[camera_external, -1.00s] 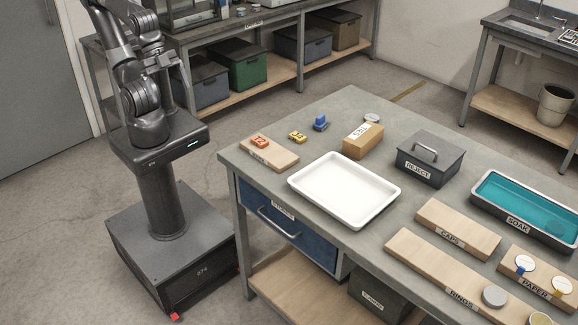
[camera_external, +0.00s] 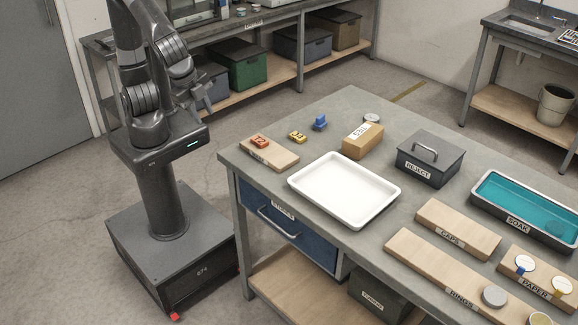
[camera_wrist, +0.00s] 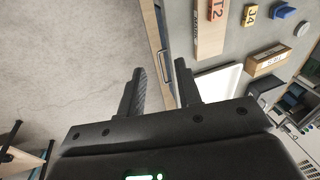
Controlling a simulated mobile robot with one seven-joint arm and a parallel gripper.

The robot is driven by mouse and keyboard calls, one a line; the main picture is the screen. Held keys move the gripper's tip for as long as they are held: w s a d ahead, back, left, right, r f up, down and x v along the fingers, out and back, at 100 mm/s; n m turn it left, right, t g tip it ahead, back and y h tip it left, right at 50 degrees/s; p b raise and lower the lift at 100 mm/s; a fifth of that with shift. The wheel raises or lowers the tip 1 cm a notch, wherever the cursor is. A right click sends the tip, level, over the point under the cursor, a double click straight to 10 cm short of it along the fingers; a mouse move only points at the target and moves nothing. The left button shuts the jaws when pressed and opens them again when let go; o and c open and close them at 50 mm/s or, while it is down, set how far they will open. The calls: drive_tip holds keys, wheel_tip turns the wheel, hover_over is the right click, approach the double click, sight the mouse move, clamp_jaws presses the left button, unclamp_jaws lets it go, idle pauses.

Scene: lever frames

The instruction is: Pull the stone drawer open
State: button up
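The stone drawer (camera_external: 310,243) has a blue front under the near left side of the grey workbench. It looks closed, with a label along its top that seems to read STONES. A curved metal handle (camera_external: 279,224) is fixed across its front. My gripper (camera_external: 205,97) is up in the air to the left of the bench, well apart from the handle. In the wrist view my gripper (camera_wrist: 162,75) shows two dark fingers spread apart with nothing between them.
The bench top (camera_external: 340,110) holds a white tray (camera_external: 343,188), a board with an orange piece (camera_external: 260,141), a cardboard box (camera_external: 363,140) and a dark REJECT box (camera_external: 430,158). A wooden lower shelf (camera_external: 290,285) lies below the drawer. Floor is open between my base and the drawer.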

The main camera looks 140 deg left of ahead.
drive_tip(key=w+d+f+g+y, duration=0.1)
drive_tip(key=w+d+f+y, duration=0.35)
drive_tip(key=w+f, duration=0.9)
drive_tip(key=w+d+f+y, duration=0.2)
drive_tip(key=w+f+y, duration=0.7)
drive_tip(key=f, duration=0.8)
drive_tip(key=a+f, duration=0.2)
drive_tip(key=a, duration=0.9)
drive_tip(key=shift+w+m+h, duration=0.3)
drive_tip(key=shift+m+h, duration=0.1)
drive_tip(key=shift+h, duration=0.05)
drive_tip(key=shift+c, duration=0.5)
clamp_jaws()
